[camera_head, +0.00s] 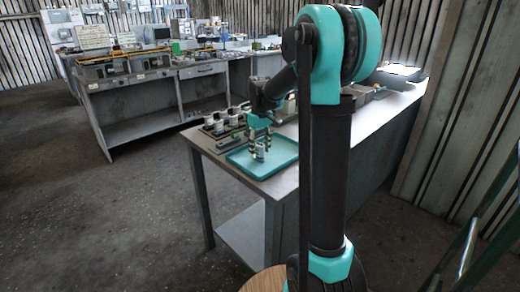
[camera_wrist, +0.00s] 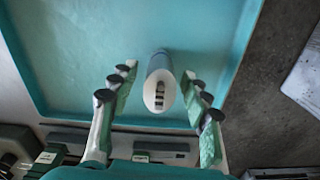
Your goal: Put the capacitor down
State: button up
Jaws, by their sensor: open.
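The capacitor (camera_wrist: 159,87) is a white cylinder with dark marks on the end facing the wrist camera. It appears to stand on the teal tray (camera_wrist: 80,70), between my gripper's fingers. My gripper (camera_wrist: 160,87) is open, with a finger on each side and a visible gap to the capacitor. In the head view, my gripper (camera_head: 260,144) is low over the tray (camera_head: 285,158), and the capacitor (camera_head: 260,156) shows small below the fingers. Whether its base rests flat is too small to tell.
Several white and dark cylindrical parts stand in a rack (camera_head: 222,126) behind the tray on the same table (camera_head: 205,144). The tray is bare around the capacitor. A long workbench (camera_head: 140,80) with equipment stands at the back left. Open floor (camera_head: 100,210) lies to the left.

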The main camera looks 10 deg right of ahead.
aim_at(260, 145)
jog(key=shift+r, duration=0.1)
notch_tip(260, 145, up, 12)
dwell(0.5)
jog(key=shift+s, duration=0.1)
